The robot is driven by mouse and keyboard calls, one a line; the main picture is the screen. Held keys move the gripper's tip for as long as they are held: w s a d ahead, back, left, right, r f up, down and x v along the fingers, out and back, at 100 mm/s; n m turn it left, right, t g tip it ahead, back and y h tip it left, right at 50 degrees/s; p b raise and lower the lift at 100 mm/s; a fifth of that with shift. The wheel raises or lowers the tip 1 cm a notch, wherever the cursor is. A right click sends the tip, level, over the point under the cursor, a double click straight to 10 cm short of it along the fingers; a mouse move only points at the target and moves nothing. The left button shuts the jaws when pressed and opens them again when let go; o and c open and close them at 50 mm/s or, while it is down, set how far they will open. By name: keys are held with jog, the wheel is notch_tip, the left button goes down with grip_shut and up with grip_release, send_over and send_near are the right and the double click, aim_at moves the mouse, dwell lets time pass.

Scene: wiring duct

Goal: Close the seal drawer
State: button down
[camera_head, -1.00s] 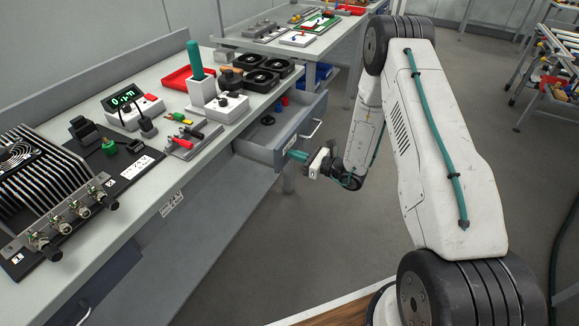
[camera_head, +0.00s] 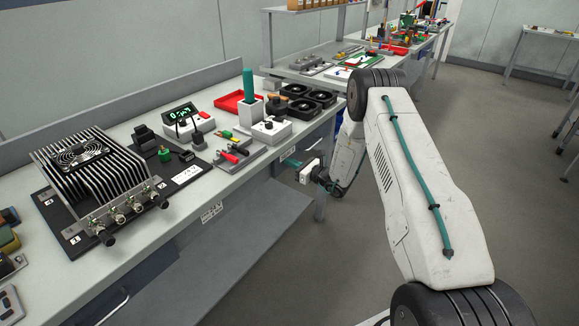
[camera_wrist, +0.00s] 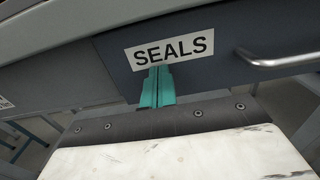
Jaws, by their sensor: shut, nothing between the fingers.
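The seal drawer (camera_head: 313,139) sits under the bench top, and its inside no longer shows in the head view. In the wrist view its dark front (camera_wrist: 215,45) fills the top, with a white SEALS label (camera_wrist: 173,50) and a metal bar handle (camera_wrist: 280,61) to the right. My gripper (camera_head: 289,163) is shut and empty. Its teal fingers (camera_wrist: 157,87) point at the drawer front just below the label and seem to touch it. The exact contact is hard to tell.
The bench top (camera_head: 215,180) above carries a finned amplifier (camera_head: 95,175), a white box (camera_head: 271,130), black fans (camera_head: 312,97) and a red tray (camera_head: 236,102). A lower shelf (camera_head: 245,235) runs beneath. The floor to the right is open.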

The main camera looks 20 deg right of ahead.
jog(key=shift+w+a+r, duration=0.2)
jog(key=shift+w+r, duration=0.05)
jog(key=shift+w, duration=0.05)
